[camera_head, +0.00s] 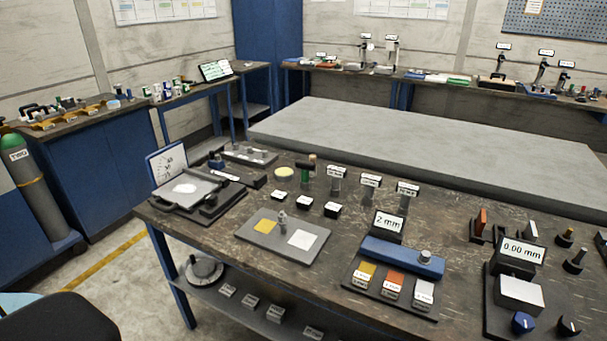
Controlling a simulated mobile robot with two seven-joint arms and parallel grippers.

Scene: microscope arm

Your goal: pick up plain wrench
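I cannot make out a plain wrench for certain in the head view. A small pale bar (226,175) lies near the back left of the workbench (190,222), but it is too small to tell what it is. Several small upright tools stand behind labels along the back of the bench, and their shapes are unclear. Neither of my grippers is in view.
The bench holds a dial device (167,163), a grey plate with yellow and white squares (262,244), a blue bar device (400,256) and a 0.00 mm display (519,252). A grey slab (430,140) lies behind. A gas cylinder (36,190) stands left.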

